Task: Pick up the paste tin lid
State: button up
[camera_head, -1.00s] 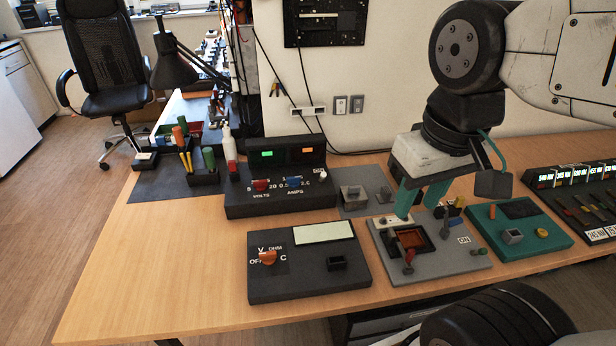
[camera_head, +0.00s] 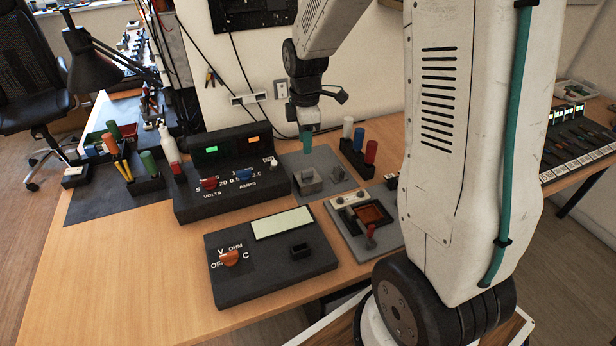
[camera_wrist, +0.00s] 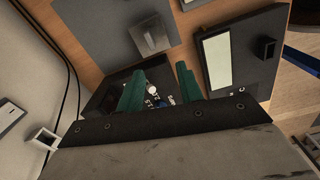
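A small grey square piece with a raised grip, which looks like the paste tin lid (camera_head: 308,181), sits on a flat grey mat (camera_head: 322,158) behind the meter. It also shows in the wrist view (camera_wrist: 152,38), beyond my fingertips. A second small grey piece (camera_head: 338,174) stands beside it; I cannot tell which is tin and which is lid. My gripper (camera_head: 307,150) hangs above the back of the mat in the head view. In the wrist view its two green fingers (camera_wrist: 160,68) are spread apart, with nothing held between them.
A dark power supply (camera_head: 230,175) stands left of the mat, and a meter with an orange knob (camera_head: 265,262) in front. A grey panel with a red switch (camera_head: 352,238) is at right. Upright coloured cylinders (camera_head: 370,152) stand near my gripper. The table's left front is clear.

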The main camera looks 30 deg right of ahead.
jog(key=n, duration=0.2)
send_over(307, 171)
notch_tip(307, 171, down, 5)
notch_tip(307, 171, down, 7)
jog(key=shift+d+f, duration=0.1)
jog(key=shift+f, duration=0.05)
grip_shut()
